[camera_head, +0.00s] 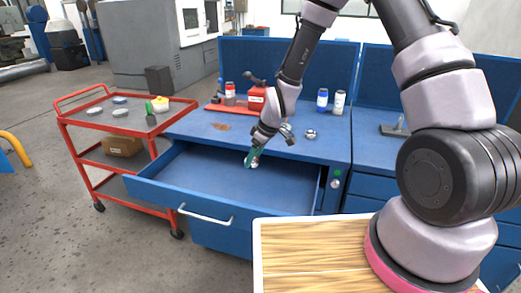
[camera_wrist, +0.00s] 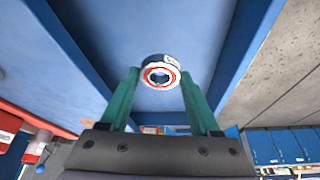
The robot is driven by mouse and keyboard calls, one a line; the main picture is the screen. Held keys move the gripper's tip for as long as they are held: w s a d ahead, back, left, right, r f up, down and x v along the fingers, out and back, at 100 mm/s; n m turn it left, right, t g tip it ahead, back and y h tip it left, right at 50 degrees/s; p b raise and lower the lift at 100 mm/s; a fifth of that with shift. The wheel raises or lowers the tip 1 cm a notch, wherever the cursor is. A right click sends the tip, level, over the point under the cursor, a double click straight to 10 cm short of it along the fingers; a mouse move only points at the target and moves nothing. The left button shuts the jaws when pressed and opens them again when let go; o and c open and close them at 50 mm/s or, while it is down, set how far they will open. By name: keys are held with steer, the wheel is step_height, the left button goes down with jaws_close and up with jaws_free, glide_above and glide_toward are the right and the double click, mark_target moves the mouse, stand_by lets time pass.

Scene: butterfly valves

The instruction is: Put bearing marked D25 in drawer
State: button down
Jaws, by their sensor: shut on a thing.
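My gripper (camera_head: 253,157) (camera_wrist: 160,80) points down over the open blue drawer (camera_head: 208,188). Its green fingers are shut on a ring-shaped bearing (camera_wrist: 156,62), which has a metal rim, a red ring on its face and a dark centre hole. A small label shows on its rim, but I cannot read it. In the wrist view the drawer floor (camera_wrist: 210,30) lies behind the bearing, between the drawer walls. I cannot tell how far above the floor the bearing is.
Another metal ring (camera_head: 310,134) lies on the blue workbench (camera_head: 325,148). A red cart (camera_head: 75,120) is at the left. The drawer floor looks empty.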

steer(key=shift+f, duration=6.5)
steer(key=shift+c, duration=0.2)
jaws_free()
